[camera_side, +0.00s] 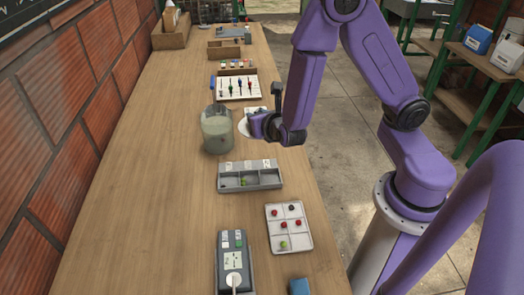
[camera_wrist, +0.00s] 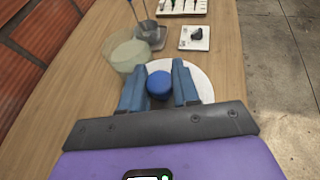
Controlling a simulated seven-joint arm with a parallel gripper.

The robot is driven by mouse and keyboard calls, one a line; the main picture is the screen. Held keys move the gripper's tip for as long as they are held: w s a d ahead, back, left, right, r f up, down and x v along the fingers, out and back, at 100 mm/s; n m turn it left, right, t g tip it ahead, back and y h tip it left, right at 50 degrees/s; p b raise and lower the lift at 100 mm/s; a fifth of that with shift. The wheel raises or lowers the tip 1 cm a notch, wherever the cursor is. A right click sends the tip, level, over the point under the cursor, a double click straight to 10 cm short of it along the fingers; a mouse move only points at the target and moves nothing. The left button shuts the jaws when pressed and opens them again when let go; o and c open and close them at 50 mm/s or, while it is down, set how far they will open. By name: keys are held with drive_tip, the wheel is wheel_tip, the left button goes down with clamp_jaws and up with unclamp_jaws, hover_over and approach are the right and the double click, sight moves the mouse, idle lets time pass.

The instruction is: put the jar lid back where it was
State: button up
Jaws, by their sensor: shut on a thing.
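The jar lid is a white disc (camera_wrist: 201,82) with a round blue knob (camera_wrist: 159,86). My gripper (camera_wrist: 158,76) has its two blue fingers on either side of the knob and is shut on it. In the side view, the white lid edge (camera_side: 243,128) shows just left of my gripper (camera_side: 254,125). The jar (camera_side: 217,133) is a wide, cloudy cylinder standing upright on the bench, directly left of the lid. In the wrist view, the jar (camera_wrist: 126,54) is beyond and left of the lid, with its top uncovered. The gap between lid and bench is hard to judge.
A metal cup (camera_wrist: 151,38) and a white dish with a dark heap (camera_wrist: 194,37) lie beyond the jar. The bench (camera_side: 150,190) is clear left of the jar.

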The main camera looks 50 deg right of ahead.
drive_tip(key=w+r+n+y, duration=0.1)
drive_tip(key=w+r, duration=0.3)
drive_tip(key=r, duration=0.4)
drive_tip(key=shift+t, duration=0.4)
drive_tip(key=shift+w+d+f, duration=0.1)
drive_tip(key=shift+w+f, duration=2)
drive_tip(key=shift+w, duration=0.2)
drive_tip(key=shift+w+d+f, duration=0.1)
drive_tip(key=shift+w+f, duration=2)
drive_tip(key=shift+w, duration=0.2)
drive_tip(key=shift+w+d+f, duration=0.1)
drive_tip(key=shift+w+f, duration=2)
drive_tip(key=shift+w, duration=0.2)
drive_tip(key=o, duration=1)
drive_tip(key=shift+o, duration=0.2)
